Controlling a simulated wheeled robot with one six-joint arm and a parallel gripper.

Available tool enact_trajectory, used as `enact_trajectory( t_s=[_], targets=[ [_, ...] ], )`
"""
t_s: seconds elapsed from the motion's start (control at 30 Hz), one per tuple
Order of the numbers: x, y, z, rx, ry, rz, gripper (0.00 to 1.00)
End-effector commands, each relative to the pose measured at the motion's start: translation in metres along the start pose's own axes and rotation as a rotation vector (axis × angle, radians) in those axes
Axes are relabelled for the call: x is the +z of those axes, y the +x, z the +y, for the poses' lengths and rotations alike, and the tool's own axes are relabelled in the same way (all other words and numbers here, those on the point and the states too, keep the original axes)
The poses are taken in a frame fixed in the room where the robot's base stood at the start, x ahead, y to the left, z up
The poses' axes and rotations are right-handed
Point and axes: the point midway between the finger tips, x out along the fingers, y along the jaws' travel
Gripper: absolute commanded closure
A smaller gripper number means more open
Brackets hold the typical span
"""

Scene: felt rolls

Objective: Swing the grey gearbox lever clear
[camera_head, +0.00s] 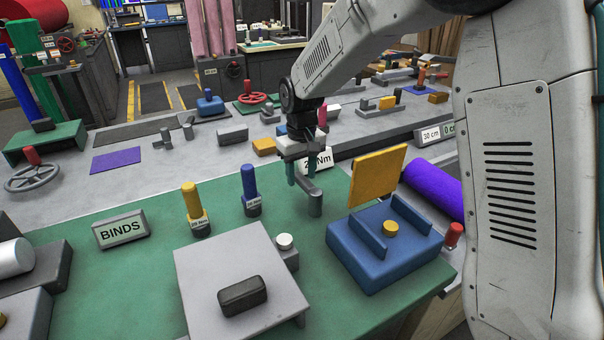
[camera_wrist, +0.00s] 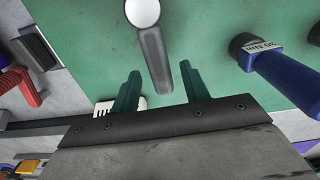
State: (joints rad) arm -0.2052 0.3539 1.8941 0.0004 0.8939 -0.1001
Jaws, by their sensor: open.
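A grey lever (camera_head: 315,204), a flat bar with a round post at one end, stands on the green mat (camera_head: 345,180) below my gripper. In the wrist view its bar (camera_wrist: 153,58) points from a pale round top (camera_wrist: 142,11) toward the space between my fingers. My gripper (camera_head: 301,178) is open, with teal fingers; in the wrist view the fingertips (camera_wrist: 160,70) lie either side of the bar's near end. I cannot tell whether they touch it or how far above it they are.
A blue-handled tool (camera_head: 250,183) and a yellow-handled tool (camera_head: 192,205) stand left of the lever. A blue box (camera_head: 345,247) with a raised yellow lid (camera_head: 374,176) is at right. A grey box (camera_head: 208,262) is in front. A BINDS sign (camera_head: 122,229) stands far left.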

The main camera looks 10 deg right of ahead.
Motion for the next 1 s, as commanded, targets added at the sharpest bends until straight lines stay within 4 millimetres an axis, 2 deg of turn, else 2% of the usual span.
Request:
enact_trajectory(
  t_s=[0.3,0.33,0.4,0.5,0.77,1.0],
  targets=[
    [0.0001,0.005,-0.0002,0.0,-0.001,0.001,0.55],
    [0.0001,0.0049,-0.0002,0.0,-0.001,0.001,0.57],
    [0.0001,0.0049,-0.0002,0.0,-0.001,0.001,0.77],
    [0.0001,0.0048,-0.0002,0.001,-0.001,0.001,1.0],
    [0.0001,0.0047,-0.0012,0.001,-0.016,0.001,1.0],
    [0.0007,0.0047,-0.0079,0.001,-0.114,0.0,1.0]
  ],
)
